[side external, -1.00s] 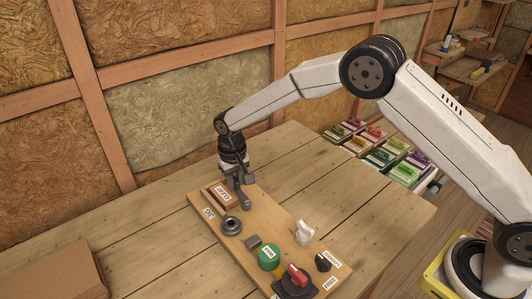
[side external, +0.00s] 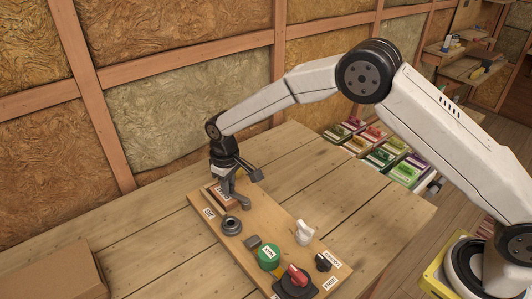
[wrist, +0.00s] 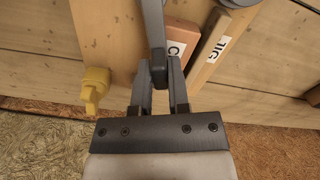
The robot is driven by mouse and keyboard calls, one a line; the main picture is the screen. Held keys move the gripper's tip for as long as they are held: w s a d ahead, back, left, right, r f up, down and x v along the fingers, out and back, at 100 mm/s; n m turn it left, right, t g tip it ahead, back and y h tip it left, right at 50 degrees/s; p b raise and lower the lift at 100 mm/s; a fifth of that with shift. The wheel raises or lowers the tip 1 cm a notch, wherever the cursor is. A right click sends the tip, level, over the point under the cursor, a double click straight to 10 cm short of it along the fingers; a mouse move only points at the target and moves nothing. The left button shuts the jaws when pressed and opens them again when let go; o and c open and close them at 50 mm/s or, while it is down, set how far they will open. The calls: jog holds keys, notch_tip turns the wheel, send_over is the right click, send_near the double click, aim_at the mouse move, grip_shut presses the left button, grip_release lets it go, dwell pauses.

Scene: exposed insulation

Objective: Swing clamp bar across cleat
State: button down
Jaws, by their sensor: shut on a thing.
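The clamp bar (wrist: 154,30) is a grey bar, its near end held between the fingers of my gripper (wrist: 160,82). In the side view my gripper (side external: 229,184) is low over the board's far end. The cleat (side external: 223,201) is a reddish-brown block with a white label, partly hidden behind the fingers. In the wrist view the cleat (wrist: 185,33) lies just right of the bar; whether the bar overlaps its edge I cannot tell. The bar's other end reaches toward the board's right edge in the side view.
The wooden board (side external: 268,222) also carries a grey ring (side external: 231,226), a green button (side external: 268,257), a red-handled switch (side external: 296,279) and a white toggle (side external: 305,231). A yellow piece (wrist: 95,88) shows beside the bar in the wrist view. A cardboard box (side external: 55,277) stands left.

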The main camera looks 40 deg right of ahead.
jog(key=shift+a, duration=0.1)
jog(key=c, duration=0.6)
grip_release()
jog(key=shift+r, duration=0.15)
jog(key=shift+r, duration=3.8)
